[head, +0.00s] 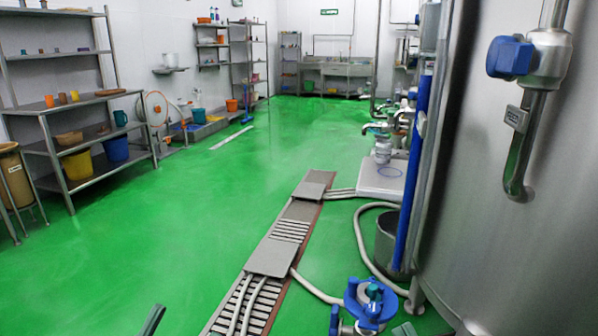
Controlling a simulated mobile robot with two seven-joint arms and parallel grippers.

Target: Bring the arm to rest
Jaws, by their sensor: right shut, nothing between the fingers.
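Only small grey-green parts of my grippers show at the bottom edge of the head view. The tip of my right gripper (405,328) shows just right of a blue-topped fitting, low in the picture. It is shut and holds nothing. A slanted dark piece, which looks like part of my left gripper (152,321), shows at the bottom left over the green floor. Its fingers are mostly cut off by the frame, so its opening cannot be told. No object is seen in either gripper.
The blue-topped fitting (371,302) and a pale hose (361,235) lie near my right side. A steel tank (500,190) with a blue-handled valve (510,57) fills the right. A floor drain (273,254) runs ahead. Shelving (80,103) stands left. Green floor (130,250) is open.

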